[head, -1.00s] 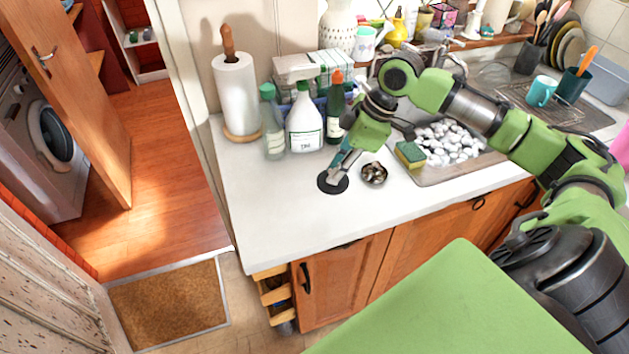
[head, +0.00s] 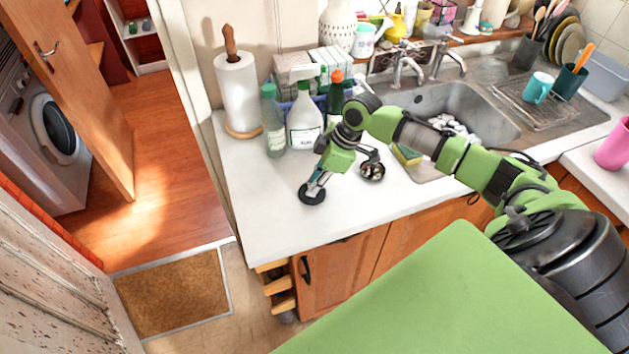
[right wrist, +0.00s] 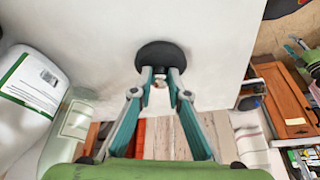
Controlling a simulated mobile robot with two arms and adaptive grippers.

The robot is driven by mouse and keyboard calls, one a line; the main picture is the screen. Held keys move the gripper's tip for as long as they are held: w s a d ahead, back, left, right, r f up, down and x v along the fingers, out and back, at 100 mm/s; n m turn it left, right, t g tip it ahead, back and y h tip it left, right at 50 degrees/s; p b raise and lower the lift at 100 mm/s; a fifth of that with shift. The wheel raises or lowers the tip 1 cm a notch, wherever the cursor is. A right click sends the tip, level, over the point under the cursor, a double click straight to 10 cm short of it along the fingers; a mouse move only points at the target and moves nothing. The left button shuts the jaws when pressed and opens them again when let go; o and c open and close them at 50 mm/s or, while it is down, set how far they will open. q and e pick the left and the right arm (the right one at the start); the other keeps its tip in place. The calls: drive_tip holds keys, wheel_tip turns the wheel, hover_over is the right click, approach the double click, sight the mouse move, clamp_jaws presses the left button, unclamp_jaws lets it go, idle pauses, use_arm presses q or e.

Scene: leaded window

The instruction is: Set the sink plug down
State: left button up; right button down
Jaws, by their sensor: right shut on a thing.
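The sink plug is a black round disc (head: 311,196) over the white worktop, left of the sink. My right gripper (head: 318,181) is shut on the plug's top, reaching down at a slant from the right. In the right wrist view the plug (right wrist: 160,54) sits at the tips of the two fingers (right wrist: 161,80), with pale worktop behind it. I cannot tell whether the disc touches the worktop. My left gripper is in neither current view.
A white spray bottle (head: 304,127), other bottles and a paper roll (head: 238,92) stand behind. The sink (head: 465,109) is at right. The worktop (head: 270,215) is clear toward its front left corner.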

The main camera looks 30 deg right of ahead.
drive_tip(key=c, duration=2)
unclamp_jaws()
drive_tip(key=shift+o, duration=0.2)
drive_tip(key=b+v, duration=0.2)
drive_tip(key=v, duration=1)
drive_tip(key=shift+b, duration=0.3)
